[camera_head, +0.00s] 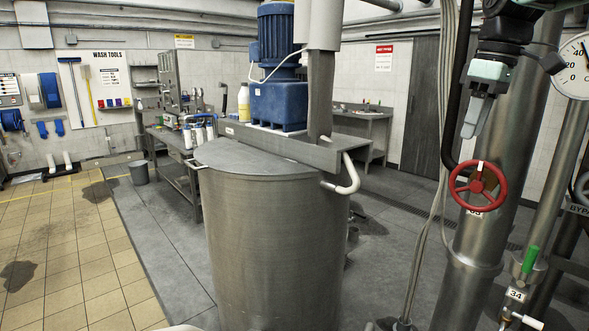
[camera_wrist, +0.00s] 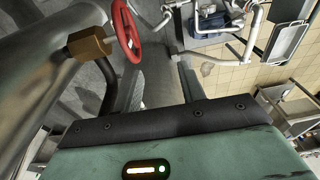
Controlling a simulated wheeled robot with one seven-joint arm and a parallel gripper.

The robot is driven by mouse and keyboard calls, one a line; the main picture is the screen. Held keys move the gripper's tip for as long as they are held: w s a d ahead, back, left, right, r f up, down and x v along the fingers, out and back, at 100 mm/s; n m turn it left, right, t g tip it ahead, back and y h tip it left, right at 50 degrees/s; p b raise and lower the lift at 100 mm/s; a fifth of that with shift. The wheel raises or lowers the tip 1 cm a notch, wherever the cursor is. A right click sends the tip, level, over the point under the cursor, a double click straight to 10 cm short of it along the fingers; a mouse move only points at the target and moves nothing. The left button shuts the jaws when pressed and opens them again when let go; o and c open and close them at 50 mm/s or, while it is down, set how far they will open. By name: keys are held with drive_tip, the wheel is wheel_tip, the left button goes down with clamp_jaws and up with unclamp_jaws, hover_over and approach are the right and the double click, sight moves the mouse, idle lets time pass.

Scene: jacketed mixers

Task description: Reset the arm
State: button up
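My gripper (camera_head: 476,118) hangs at the upper right in the head view, its fingers pointing down. It is in front of the thick vertical steel pipe (camera_head: 495,205) and above the red handwheel (camera_head: 478,187). In the wrist view my gripper (camera_wrist: 160,78) shows two fingers apart with nothing visible between them. The red handwheel also shows in the wrist view (camera_wrist: 126,32), beyond the left finger. I cannot tell whether the arm touches anything.
A steel mixer tank (camera_head: 262,240) with a blue motor (camera_head: 280,40) stands in the middle. A pressure gauge (camera_head: 578,65) and a green-handled valve (camera_head: 530,258) are close at the right. Tiled floor (camera_head: 60,240) at the left is open.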

drive_tip(key=s+a+f+b, duration=0.1)
drive_tip(key=s+a+f, duration=0.55)
drive_tip(key=a, duration=0.25)
drive_tip(key=s+a+f, duration=0.5)
drive_tip(key=a+f, duration=0.3)
drive_tip(key=a, duration=0.1)
drive_tip(key=s+a+f, duration=0.1)
drive_tip(key=s+f, duration=0.5)
drive_tip(key=s, duration=0.3)
drive_tip(key=s+a+f+g+b, duration=0.1)
drive_tip(key=s+a+f, duration=0.1)
drive_tip(key=s+f, duration=0.5)
drive_tip(key=shift+s+a+h, duration=0.25)
drive_tip(key=shift+s+h, duration=0.05)
drive_tip(key=shift+s, duration=0.6)
drive_tip(key=shift+c, duration=0.4)
drive_tip(key=shift+a, duration=0.15)
